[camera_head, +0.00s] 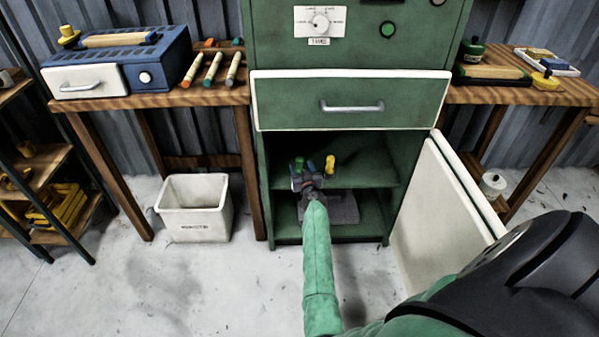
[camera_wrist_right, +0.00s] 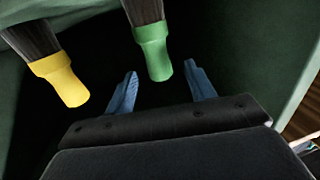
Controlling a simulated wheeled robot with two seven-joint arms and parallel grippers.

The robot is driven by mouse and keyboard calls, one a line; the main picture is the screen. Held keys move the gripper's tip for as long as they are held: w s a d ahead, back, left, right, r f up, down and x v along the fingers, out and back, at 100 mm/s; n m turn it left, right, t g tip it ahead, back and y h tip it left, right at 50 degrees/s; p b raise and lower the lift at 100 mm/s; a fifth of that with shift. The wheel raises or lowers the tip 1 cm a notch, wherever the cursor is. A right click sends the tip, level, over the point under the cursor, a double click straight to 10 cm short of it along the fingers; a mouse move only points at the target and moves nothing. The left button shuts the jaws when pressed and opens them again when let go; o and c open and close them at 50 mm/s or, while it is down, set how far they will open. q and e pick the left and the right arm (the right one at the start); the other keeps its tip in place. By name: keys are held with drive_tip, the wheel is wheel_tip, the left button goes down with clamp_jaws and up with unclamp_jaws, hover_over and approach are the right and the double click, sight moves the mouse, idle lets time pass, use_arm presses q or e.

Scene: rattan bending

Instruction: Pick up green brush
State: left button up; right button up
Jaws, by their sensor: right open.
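The green brush (camera_wrist_right: 154,52) has a green handle end and dark bristles and hangs into the top middle of the right wrist view. My right gripper (camera_wrist_right: 160,70) is open, with its two blue fingers apart on either side of the green handle end in that view. I cannot tell whether they touch it. A yellow brush (camera_wrist_right: 62,80) is beside it at the left of that view. In the head view my right gripper (camera_head: 308,172) reaches into the open lower part of the green cabinet (camera_head: 360,160), and the yellow brush (camera_head: 330,165) shows beside it. My left gripper is out of view.
The cabinet's white door (camera_head: 440,205) stands open at the right. A closed drawer (camera_head: 350,103) is above the opening. A white bin (camera_head: 195,208) stands on the floor to the left. Wooden benches (camera_head: 150,101) flank the cabinet.

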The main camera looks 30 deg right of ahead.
sight(300, 161)
drive_tip(key=shift+r+x, duration=0.2)
drive_tip(key=shift+x, duration=1.95)
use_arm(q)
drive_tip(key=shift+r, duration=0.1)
use_arm(e)
drive_tip(key=c, duration=1.1)
drive_tip(key=shift+o, duration=0.2)
